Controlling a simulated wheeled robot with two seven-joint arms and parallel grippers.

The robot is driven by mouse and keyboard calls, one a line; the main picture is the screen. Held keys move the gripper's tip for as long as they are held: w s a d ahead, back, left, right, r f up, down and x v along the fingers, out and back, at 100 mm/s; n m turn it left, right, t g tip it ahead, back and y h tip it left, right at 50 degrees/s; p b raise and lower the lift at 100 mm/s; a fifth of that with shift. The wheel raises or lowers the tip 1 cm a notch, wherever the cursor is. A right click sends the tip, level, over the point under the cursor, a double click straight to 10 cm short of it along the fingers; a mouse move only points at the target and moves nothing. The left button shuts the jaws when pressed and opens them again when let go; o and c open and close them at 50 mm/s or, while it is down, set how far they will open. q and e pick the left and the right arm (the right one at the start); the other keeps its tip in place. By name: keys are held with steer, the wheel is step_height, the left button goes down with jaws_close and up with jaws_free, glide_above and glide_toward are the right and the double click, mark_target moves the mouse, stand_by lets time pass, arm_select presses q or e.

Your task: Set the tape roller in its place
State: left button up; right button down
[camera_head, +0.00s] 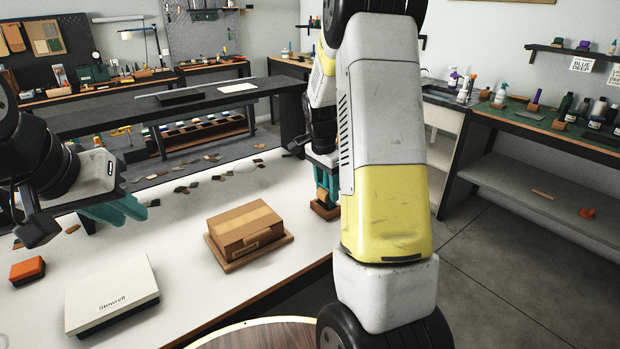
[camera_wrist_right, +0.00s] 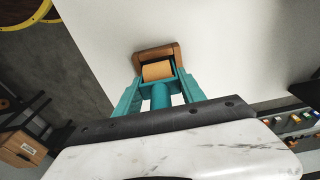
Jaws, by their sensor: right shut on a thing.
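The tape roller (camera_wrist_right: 158,71), with a tan roll, is between the teal fingers of my right gripper (camera_wrist_right: 160,88), which is shut on it. In the head view the right gripper (camera_head: 327,180) points down at the table's right edge, partly hidden by my own arm. A small brown wooden holder (camera_head: 326,211) is directly under the roller; it also shows in the wrist view (camera_wrist_right: 146,54). The roll overlaps the holder's opening; I cannot tell whether it rests in it. My left gripper (camera_head: 132,212) hovers over the table's left side, its finger gap unclear.
A cardboard box (camera_head: 243,227) on a wooden board lies left of the holder. A white case (camera_head: 113,292) and an orange block (camera_head: 27,269) are at the front left. The tabletop between box and holder is clear.

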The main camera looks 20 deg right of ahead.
steer(key=c, duration=0.6)
jaws_free()
steer(key=shift+s+a+r, duration=0.1)
steer(key=shift+a+r, duration=0.05)
steer(key=shift+r, duration=1.15)
steer(key=shift+a+r, duration=0.15)
steer(key=shift+r, duration=1.1)
steer(key=shift+s+a+r, duration=0.1)
steer(key=shift+a+r, duration=0.05)
steer(key=shift+r, duration=1.15)
steer(key=s+a+r+n+t+y, duration=0.1)
steer(key=s+a+r+n+t, duration=0.1)
steer(key=s, duration=0.5)
steer(key=s+a+r+n+t+y, duration=0.1)
steer(key=s+a+r+n+t, duration=0.1)
steer(key=s+a+r+n, duration=0.3)
steer(key=s+a+r+n+t+y, duration=0.1)
steer(key=s+a+r+n, duration=0.3)
steer(key=s+n, duration=0.3)
steer(key=shift+s+a+r+n+t+y, duration=0.1)
steer(key=shift+s+a+n+t, duration=0.1)
steer(key=shift+s, duration=0.55)
steer(key=shift+s+a+f+n+t+y, duration=0.1)
steer(key=shift+s+a, duration=0.15)
steer(key=shift+s, duration=0.5)
steer(key=shift+s+a+r+n+t+y, duration=0.1)
steer(key=shift+s+a, duration=0.1)
steer(key=shift+s, duration=0.55)
